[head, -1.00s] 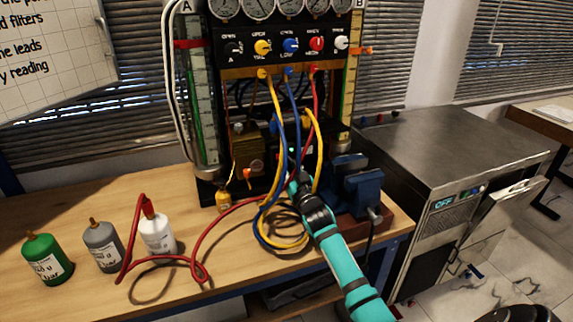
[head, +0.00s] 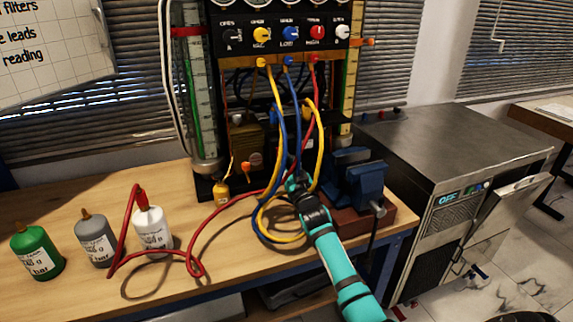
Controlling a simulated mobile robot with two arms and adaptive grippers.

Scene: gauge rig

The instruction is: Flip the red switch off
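My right arm comes in from the lower right, and its gripper (head: 296,181) is at the front of the gauge rig (head: 241,74), low among the hanging hoses. Its fingers are small, dark and partly lost against the hoses, so their opening is unclear. I cannot clearly make out a red switch. A red knob (head: 316,33) sits on the rig's upper panel, well above the gripper. The dark pump area (head: 250,140) behind the hoses is partly hidden. My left gripper is not in view.
Yellow, blue and red hoses (head: 283,105) hang around the gripper. A blue vise (head: 363,185) stands just right of it. Green, grey and white bottles (head: 152,230) stand at left, with a red hose looping across the bench (head: 80,295). A metal cabinet (head: 450,150) stands at right.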

